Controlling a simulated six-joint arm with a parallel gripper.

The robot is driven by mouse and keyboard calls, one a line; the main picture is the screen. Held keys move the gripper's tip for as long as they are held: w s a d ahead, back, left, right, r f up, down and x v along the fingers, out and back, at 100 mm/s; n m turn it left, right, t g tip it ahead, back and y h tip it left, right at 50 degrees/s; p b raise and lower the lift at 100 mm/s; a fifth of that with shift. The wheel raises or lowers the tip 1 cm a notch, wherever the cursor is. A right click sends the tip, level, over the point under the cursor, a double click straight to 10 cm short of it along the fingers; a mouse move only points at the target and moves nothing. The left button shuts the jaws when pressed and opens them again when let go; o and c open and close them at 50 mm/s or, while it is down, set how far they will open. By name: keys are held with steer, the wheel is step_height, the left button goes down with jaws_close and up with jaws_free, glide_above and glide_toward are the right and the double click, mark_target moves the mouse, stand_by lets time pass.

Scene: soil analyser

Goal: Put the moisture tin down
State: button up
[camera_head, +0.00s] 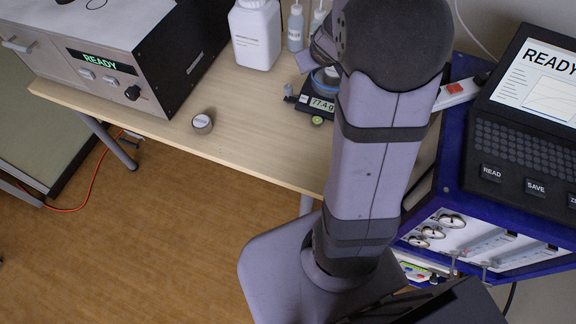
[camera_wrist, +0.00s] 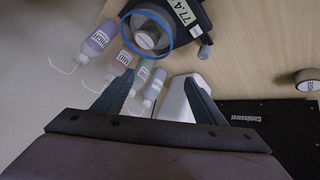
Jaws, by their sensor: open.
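A small round grey tin with a pale top (camera_wrist: 146,38) sits on the pan of the balance, inside a blue ring (camera_wrist: 167,20). I take it for the moisture tin. The balance (camera_wrist: 194,22) reads 77.4 g and also shows in the head view (camera_head: 318,104), where my arm partly hides it. My gripper (camera_wrist: 160,76) is open, its fingers wide apart with nothing held between them. In the wrist view the tin is beyond the fingertips, clear of both fingers. The fingers are mostly hidden in the head view.
A small round labelled container (camera_head: 202,123) stands alone near the table's front edge. A grey machine reading READY (camera_head: 110,65) is at left. A white jar (camera_head: 256,35) and bottles (camera_head: 296,28) stand behind. A blue cabinet (camera_head: 455,150) with a console is at right. Bare tabletop (camera_head: 250,110) lies between.

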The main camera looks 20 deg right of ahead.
steer(key=s+a+f+g+y, duration=0.1)
steer(key=s+a+f+g, duration=0.1)
steer(key=s+a, duration=0.7)
steer(key=s+a+f+g+y, duration=0.2)
steer(key=s+a+g, duration=0.3)
steer(key=s+a, duration=0.5)
steer(key=s+f, duration=0.1)
steer(key=s, duration=0.3)
steer(key=shift+s+a+f+y, duration=0.2)
steer(key=shift+s+f+y, duration=0.1)
steer(key=shift+f, duration=0.05)
step_height(320, 180, up, 2)
steer(key=shift+r+p, duration=0.15)
steer(key=shift+p, duration=1.05)
stand_by(0.4)
